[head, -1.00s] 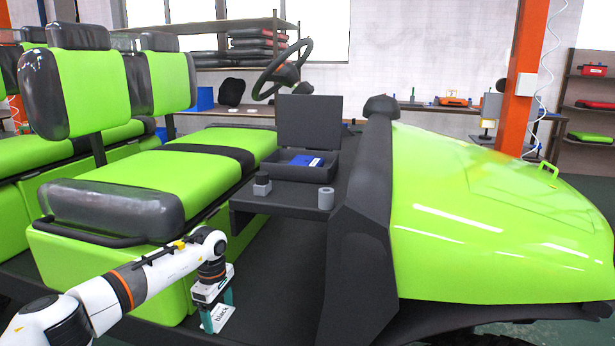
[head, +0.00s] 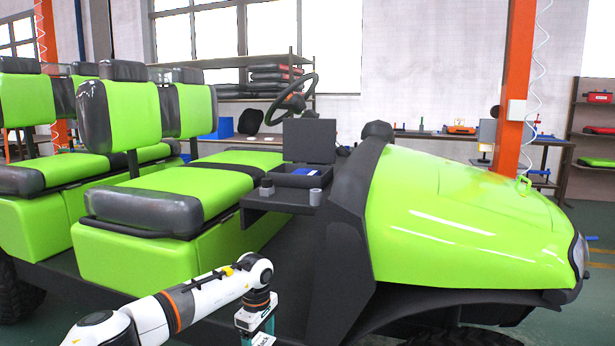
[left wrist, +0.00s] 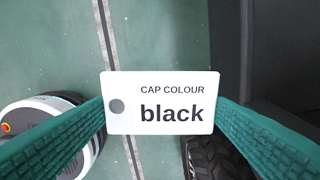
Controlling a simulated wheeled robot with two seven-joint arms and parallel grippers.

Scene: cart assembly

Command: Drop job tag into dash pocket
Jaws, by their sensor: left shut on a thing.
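The job tag (left wrist: 165,90) is a white card with a punched hole, reading "CAP COLOUR black". In the left wrist view it sits between the two green fingers of my left gripper (left wrist: 160,110), shut on its side edges. In the head view my left gripper (head: 257,330) points down at the bottom edge, and only part of the tag (head: 266,340) shows. It is in front of and below the cart's dash (head: 275,203). On the dash is an open dark box (head: 303,179) with its lid up and something blue inside. My right gripper is not in view.
Two small round parts, a dark one (head: 267,188) and a grey one (head: 315,197), stand on the dash's near edge. A green seat (head: 190,187) lies left of it and the green hood (head: 455,220) right. The wrist view shows floor and a tyre (left wrist: 215,160) below.

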